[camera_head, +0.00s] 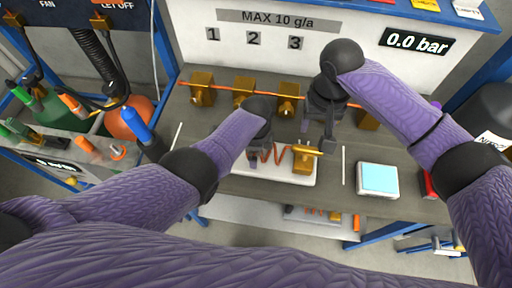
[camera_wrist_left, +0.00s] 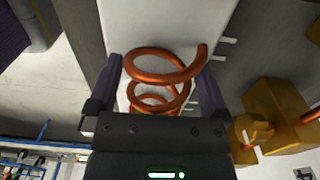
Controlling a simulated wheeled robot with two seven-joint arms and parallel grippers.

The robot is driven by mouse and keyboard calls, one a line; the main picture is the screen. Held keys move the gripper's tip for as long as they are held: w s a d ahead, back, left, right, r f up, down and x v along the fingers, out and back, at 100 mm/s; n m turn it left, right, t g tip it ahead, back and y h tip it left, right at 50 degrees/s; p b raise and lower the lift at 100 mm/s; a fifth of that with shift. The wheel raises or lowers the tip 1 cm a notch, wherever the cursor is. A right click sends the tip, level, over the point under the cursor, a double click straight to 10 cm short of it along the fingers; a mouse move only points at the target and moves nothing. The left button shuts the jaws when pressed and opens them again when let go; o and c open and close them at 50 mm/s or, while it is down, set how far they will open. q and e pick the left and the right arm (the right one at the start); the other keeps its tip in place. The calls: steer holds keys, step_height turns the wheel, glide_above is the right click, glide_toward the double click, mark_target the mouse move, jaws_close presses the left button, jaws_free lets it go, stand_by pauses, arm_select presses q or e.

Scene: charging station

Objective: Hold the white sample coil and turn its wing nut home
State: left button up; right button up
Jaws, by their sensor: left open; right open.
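The sample coil is a copper spiral (camera_head: 277,154) on a white plate (camera_head: 273,176), with a brass block (camera_head: 303,163) and wing nut (camera_head: 309,150) at its right end. My right gripper (camera_head: 329,138) is open, above and right of the brass block, apparently empty.
A copper pipe (camera_head: 222,89) with several brass valves (camera_head: 243,88) runs along the back of the grey bench (camera_head: 225,163). A scale-like white box with a light blue top (camera_head: 378,178) stands at the right. Bottles and tools (camera_head: 75,130) fill a rack at the left.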

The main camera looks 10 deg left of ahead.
arm_select(q)
steer(key=shift+c, duration=0.3)
steer(key=c, duration=1.2)
arm_select(e)
steer(key=shift+o, duration=0.2)
steer(key=n+y, duration=0.5)
steer(key=n, duration=1.1)
glide_toward(309, 148)
steer(key=shift+h, duration=0.3)
steer(key=x, duration=0.9)
steer(key=shift+a, duration=0.35)
